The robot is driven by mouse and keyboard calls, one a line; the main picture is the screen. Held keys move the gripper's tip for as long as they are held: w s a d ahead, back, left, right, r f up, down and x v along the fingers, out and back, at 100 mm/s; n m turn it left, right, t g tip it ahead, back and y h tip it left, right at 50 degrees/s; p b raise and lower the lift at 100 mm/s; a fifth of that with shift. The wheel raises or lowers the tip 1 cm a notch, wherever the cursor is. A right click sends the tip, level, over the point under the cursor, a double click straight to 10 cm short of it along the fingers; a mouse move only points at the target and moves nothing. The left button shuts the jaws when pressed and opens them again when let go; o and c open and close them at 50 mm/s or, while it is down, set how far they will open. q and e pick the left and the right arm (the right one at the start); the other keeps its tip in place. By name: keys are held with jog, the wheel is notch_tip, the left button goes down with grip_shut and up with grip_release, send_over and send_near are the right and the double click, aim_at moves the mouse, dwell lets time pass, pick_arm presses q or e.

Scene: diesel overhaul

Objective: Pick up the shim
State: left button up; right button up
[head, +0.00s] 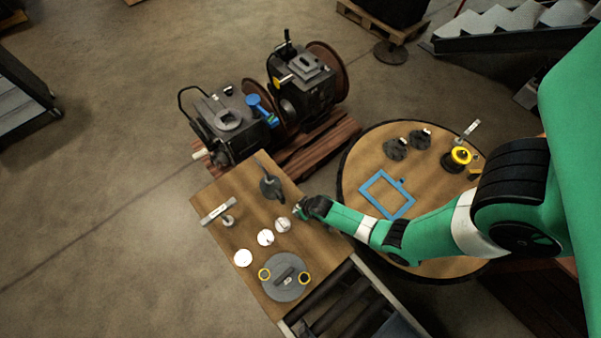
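I cannot tell for certain which piece is the shim; no part is clearly readable as one at this size. Several small parts lie on the rectangular wooden table (232,184), among them a pale flat bar (215,214) and white round pieces (265,237). My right arm reaches in from the right, over the round table. Its gripper (299,211) is over the right side of the rectangular table, just right of the white round pieces. The gripper is too small and dark to show whether it is open or holds anything. My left gripper is not in view.
A grey disc (284,278) with yellow rings lies at the near end of the rectangular table. A dark pointed tool (271,187) lies at its far end. The round table (359,161) holds a blue frame (368,188) and a yellow spool (457,159). Engines (229,122) stand behind.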

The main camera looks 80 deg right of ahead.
jog(key=shift+c, duration=0.2)
grip_shut()
jog(key=shift+r, duration=0.1)
